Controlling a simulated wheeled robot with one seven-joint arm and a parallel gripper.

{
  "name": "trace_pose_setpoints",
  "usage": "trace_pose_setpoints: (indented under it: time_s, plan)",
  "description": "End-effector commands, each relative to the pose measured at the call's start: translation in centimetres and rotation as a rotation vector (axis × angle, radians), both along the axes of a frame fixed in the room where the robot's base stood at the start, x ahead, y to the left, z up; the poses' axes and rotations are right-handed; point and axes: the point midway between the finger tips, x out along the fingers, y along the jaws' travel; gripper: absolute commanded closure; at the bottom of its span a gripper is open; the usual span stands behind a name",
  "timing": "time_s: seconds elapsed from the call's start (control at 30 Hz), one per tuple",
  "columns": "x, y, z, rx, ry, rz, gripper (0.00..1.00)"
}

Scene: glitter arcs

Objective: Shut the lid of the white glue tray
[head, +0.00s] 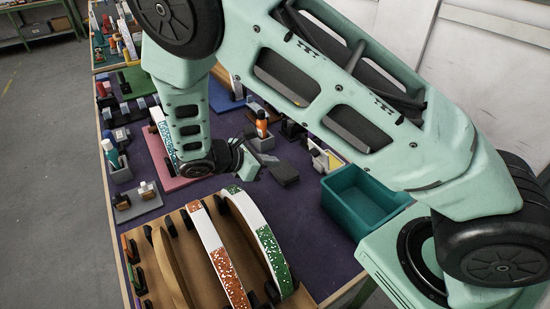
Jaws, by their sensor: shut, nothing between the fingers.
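I cannot pick out the white glue tray or its lid with certainty. A small white piece with a yellow-green part (326,156) stands beside the teal bin, partly hidden by my arm. It may be the tray, but it is too small to tell whether a lid stands open. My gripper (249,168) is shut and empty, low over the purple table top, left of that piece and apart from it. A dark grey block (284,173) lies just right of my gripper. My arm crosses the upper middle and hides part of the table.
A wooden rack (190,218) at the front holds several arcs, some with red or green glitter. A teal bin (362,202) stands at the right. An orange bottle (262,124) stands behind my gripper. A pink board (193,180) lies left. Purple table (312,225) shows bare between rack and bin.

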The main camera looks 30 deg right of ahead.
Motion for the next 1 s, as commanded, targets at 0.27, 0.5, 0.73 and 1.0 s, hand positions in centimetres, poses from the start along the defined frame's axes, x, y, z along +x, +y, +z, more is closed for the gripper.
trace_pose_setpoints:
  time_s: [0.27,0.5,0.73,1.0]
  plan:
    - [0.0,-4.9,-2.7,-0.002,0.005,-0.004,1.00]
    - [0.2,-8.8,-3.6,0.001,0.003,-0.004,1.00]
    - [0.2,-10.9,-3.4,0.001,0.002,-0.003,1.00]
    - [0.3,-11.1,-3.4,0.002,0.001,-0.002,1.00]
